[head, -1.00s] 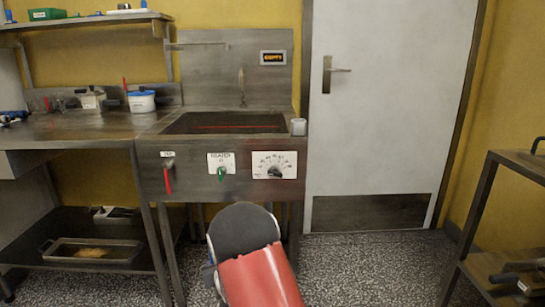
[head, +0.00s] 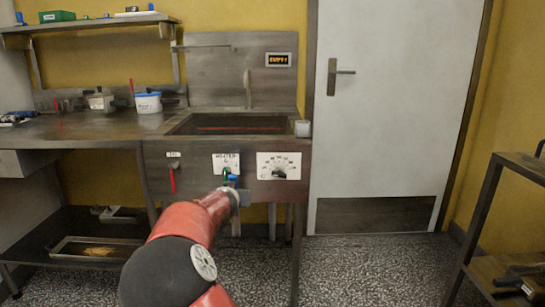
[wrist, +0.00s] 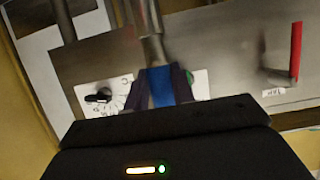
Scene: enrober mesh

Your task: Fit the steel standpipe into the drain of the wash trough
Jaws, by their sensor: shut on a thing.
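My gripper (head: 231,184) is in front of the wash trough's front panel, just below the heater switch. In the wrist view my gripper (wrist: 158,88) is shut on a blue sleeve (wrist: 158,84). A steel tube (wrist: 150,45) runs from this sleeve across the panel; it looks like the standpipe, held by its blue part. The blue part also shows in the head view (head: 232,177). The wash trough (head: 185,124) has a sunken basin. Its drain is hidden from both views.
The panel carries a red-handled valve (head: 172,178), a green heater switch (head: 226,171) and a dial (head: 279,173). A tap (head: 247,88) rises behind the basin. A small grey cup (head: 303,128) sits at the right corner. A counter (head: 85,127) adjoins left, a cart (head: 488,215) stands right.

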